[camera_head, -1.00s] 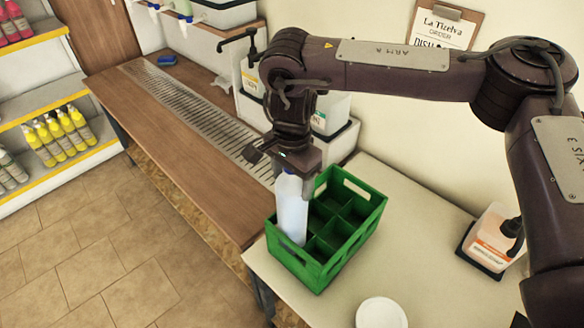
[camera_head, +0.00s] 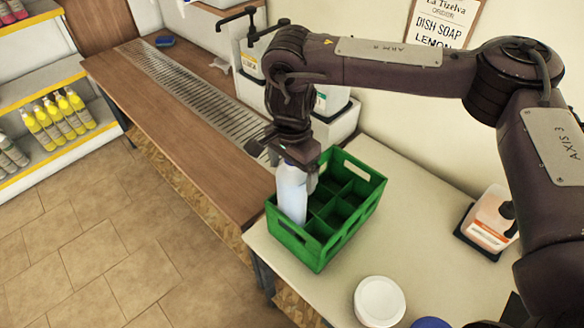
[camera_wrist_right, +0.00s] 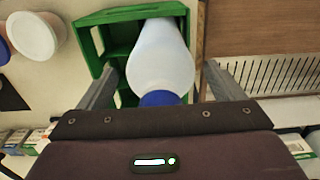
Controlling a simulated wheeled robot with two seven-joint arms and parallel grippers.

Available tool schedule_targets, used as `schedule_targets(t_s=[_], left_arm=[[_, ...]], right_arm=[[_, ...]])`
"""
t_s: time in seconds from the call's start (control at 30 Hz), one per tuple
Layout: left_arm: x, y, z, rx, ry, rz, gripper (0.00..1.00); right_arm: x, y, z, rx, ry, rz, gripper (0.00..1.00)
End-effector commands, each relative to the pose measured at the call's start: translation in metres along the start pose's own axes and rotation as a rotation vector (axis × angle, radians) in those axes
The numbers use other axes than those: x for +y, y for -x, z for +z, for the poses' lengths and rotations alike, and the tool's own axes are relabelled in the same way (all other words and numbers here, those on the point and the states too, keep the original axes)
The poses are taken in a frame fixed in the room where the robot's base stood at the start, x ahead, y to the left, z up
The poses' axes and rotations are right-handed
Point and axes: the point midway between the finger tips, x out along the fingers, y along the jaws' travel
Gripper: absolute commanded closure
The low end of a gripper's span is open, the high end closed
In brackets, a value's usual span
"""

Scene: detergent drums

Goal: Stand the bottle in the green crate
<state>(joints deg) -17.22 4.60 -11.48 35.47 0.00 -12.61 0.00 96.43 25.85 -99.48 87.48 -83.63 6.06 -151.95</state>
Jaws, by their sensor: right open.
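The bottle (camera_head: 291,195) is pale blue-white with a blue cap (camera_wrist_right: 160,99). It stands about upright in a near left compartment of the green crate (camera_head: 330,246), its lower part hidden by the crate wall. My right gripper (camera_head: 301,178) is above the crate at the bottle's upper part. In the right wrist view, its two fingers (camera_wrist_right: 160,70) are spread on either side of the bottle with a gap on each side. The crate's other visible compartments look empty. My left gripper is not in view.
The crate stands on a pale table (camera_head: 430,235). A white-lidded tub (camera_head: 379,300) and a blue round thing (camera_head: 430,323) are in front. A container with orange liquid (camera_head: 490,220) stands at right. A wooden counter with a metal grate (camera_head: 195,85) lies left.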

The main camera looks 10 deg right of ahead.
Motion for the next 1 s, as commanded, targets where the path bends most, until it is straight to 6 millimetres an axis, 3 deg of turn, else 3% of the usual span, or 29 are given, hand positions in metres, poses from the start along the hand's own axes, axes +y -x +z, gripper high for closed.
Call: schedule_targets(t_s=[0.27,0.7,1.0], left_arm=[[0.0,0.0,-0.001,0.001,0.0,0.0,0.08],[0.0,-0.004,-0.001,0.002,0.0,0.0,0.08],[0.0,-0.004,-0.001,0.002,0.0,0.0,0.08]], right_arm=[[-0.001,0.015,-0.001,0.003,0.001,-0.003,0.12],[-0.001,0.099,-0.001,0.004,0.001,-0.003,0.12],[0.0,0.122,0.0,0.0,0.0,0.0,0.12]])
